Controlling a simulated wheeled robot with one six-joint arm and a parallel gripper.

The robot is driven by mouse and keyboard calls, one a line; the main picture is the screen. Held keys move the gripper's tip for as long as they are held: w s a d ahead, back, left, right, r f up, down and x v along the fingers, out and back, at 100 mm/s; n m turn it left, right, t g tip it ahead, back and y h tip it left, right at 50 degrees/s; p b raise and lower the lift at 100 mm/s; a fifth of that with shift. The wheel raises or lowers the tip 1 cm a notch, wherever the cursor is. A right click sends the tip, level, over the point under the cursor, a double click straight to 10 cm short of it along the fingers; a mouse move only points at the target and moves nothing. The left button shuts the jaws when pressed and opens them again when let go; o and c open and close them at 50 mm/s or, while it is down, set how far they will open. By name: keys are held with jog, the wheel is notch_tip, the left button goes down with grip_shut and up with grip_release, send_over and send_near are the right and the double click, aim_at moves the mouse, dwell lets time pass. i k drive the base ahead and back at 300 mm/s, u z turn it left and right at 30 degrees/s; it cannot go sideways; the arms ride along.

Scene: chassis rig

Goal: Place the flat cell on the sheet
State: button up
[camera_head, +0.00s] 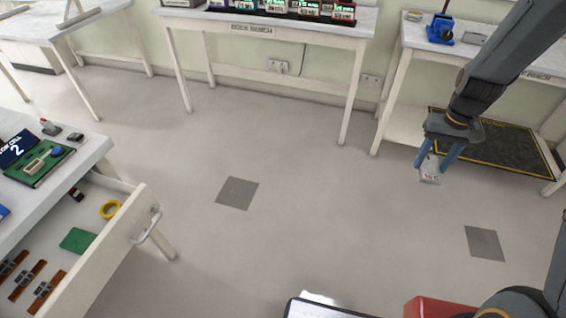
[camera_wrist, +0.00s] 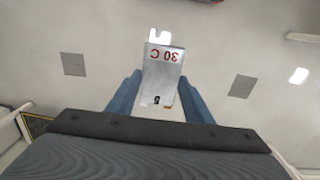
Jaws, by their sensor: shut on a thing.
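My gripper (camera_head: 434,166) hangs at the right of the head view with its blue fingers pointing down. It is shut on a flat silver-white cell (camera_head: 430,175), which sticks out below the fingertips. In the wrist view the cell (camera_wrist: 162,72) sits between the two fingers, and red print reading "30 C" shows upside down on its face. A dark sheet with a yellow border (camera_head: 505,146) lies low at the right bench, behind and to the right of my gripper. The cell is in the air, apart from the sheet. A corner of the sheet (camera_wrist: 38,124) shows at the lower left of the wrist view.
The right bench (camera_head: 400,85) has legs around the sheet and a top above it, carrying a blue device (camera_head: 441,30). A back bench (camera_head: 270,24) holds several lit units. An open drawer (camera_head: 125,225) juts out at left. The middle floor is clear.

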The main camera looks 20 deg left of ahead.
aim_at(79, 242)
jog(key=u, duration=2.35)
jog(key=i, duration=1)
